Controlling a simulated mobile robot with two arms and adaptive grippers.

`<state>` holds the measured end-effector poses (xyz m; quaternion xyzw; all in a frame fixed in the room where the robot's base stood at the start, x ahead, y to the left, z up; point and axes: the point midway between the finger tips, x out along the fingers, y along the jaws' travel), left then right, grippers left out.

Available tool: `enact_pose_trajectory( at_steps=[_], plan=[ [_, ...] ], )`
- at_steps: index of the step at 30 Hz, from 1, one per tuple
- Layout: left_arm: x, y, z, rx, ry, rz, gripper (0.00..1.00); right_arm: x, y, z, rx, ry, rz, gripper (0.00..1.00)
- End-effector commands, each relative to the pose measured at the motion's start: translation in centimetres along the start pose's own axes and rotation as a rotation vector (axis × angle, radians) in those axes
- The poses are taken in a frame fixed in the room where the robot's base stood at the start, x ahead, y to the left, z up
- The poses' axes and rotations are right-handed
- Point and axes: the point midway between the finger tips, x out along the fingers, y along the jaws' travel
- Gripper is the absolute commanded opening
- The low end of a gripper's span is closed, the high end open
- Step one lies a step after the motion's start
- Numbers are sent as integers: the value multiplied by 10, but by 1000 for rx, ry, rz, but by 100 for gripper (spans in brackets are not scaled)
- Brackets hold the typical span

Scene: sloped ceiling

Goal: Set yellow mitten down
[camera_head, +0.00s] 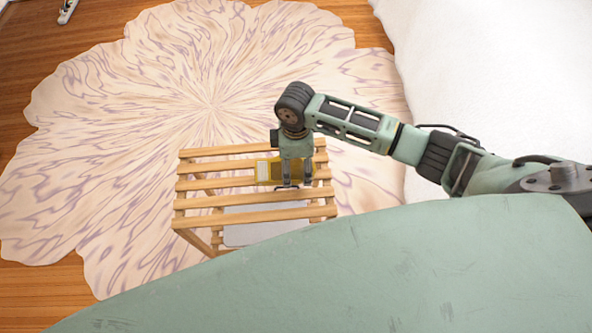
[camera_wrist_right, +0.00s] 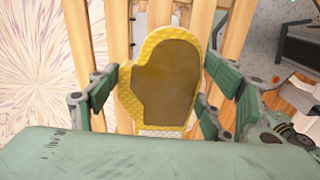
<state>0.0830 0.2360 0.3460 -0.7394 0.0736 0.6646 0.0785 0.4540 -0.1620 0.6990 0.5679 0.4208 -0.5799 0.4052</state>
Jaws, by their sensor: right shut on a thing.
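The yellow mitten (camera_wrist_right: 166,80) has a quilted yellow rim and a brown middle. My right gripper (camera_wrist_right: 165,98) is shut on it, with green and dark fingers at both sides of it in the wrist view. In the head view, the mitten (camera_head: 268,171) is partly hidden by my right gripper (camera_head: 297,182), over a slatted wooden rack (camera_head: 225,184). I cannot tell whether the mitten touches the slats. The rack's slats also show behind the mitten in the wrist view (camera_wrist_right: 82,42). My left gripper is not in view.
A large pale rug with purple streaks (camera_head: 120,130) lies on the wooden floor (camera_head: 40,290) around the rack. A pale flat panel (camera_head: 262,232) shows below the slats. A white surface (camera_head: 480,80) fills the right back. A small object (camera_head: 67,11) lies at the top left.

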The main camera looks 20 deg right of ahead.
Motion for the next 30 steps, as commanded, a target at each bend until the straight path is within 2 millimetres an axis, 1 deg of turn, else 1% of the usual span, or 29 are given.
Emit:
enact_pose_trajectory(
  at_steps=[2, 6, 10, 19, 24, 25, 30],
  plan=[
    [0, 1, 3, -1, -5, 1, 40, 4, 1, -2, 0, -1, -1, 48],
    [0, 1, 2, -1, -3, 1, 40, 25, 1, -1, 0, -3, -2, 48],
    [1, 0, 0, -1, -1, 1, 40, 39, 2, -2, 0, 0, 0, 48],
    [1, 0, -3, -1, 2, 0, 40, 41, 2, -2, -1, 0, 1, 48],
    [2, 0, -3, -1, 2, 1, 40, 46, 2, -1, -1, -1, 0, 48],
    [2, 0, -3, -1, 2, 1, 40, 46, 2, -1, -1, -1, 1, 76],
    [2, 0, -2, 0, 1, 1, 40, 45, 2, -1, -1, -1, 1, 91]
  ],
)
